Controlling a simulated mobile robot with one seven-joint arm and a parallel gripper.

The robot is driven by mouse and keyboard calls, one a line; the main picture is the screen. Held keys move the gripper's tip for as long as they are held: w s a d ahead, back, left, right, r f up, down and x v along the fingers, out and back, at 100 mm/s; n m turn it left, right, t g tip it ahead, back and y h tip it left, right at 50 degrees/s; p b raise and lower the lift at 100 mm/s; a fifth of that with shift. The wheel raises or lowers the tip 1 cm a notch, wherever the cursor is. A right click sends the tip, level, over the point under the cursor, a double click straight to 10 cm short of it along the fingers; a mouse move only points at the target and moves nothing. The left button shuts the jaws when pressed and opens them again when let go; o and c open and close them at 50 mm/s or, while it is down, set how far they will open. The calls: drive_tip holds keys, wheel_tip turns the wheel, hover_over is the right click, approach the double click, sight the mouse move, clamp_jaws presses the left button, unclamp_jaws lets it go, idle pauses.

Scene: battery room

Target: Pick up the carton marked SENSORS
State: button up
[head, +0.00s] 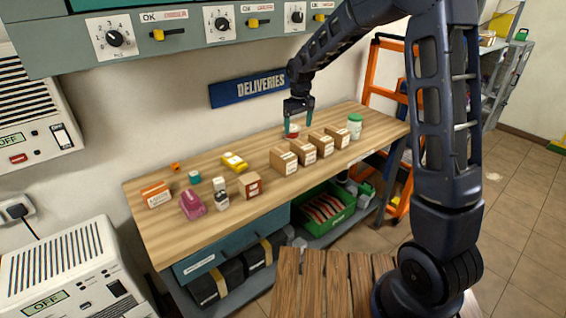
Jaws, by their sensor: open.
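Several small brown cartons with white labels stand in a slanting row on the wooden workbench (225,205). They include a front-left carton (284,161), two middle cartons (303,152) (321,145) and a back-right carton (338,136). Another brown carton (250,187) with a red mark stands apart, further left. The lettering is too small to read, so I cannot tell which carton says SENSORS. My gripper (298,121) is open, pointing down behind the row. A red and white item (292,131) shows just below its fingers; I cannot tell whether they touch it.
A green-lidded jar (355,126) stands at the row's right end. An orange-and-white box (156,195), pink item (193,205) and yellow item (234,162) sit left. A DELIVERIES sign (250,87) hangs behind; an orange ladder (374,85) stands right.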

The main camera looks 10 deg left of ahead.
drive_tip(key=n, duration=0.1)
hover_over(283, 153)
drive_tip(key=shift+g, duration=0.3)
drive_tip(key=f, duration=0.5)
drive_tip(key=shift+w+f, duration=0.3)
drive_tip(key=shift+w, duration=0.05)
drive_tip(key=f, duration=1)
drive_tip(key=shift+s+f, duration=0.25)
drive_tip(key=shift+f, duration=0.05)
drive_tip(key=shift+c, duration=0.4)
drive_tip(key=c, duration=1.1)
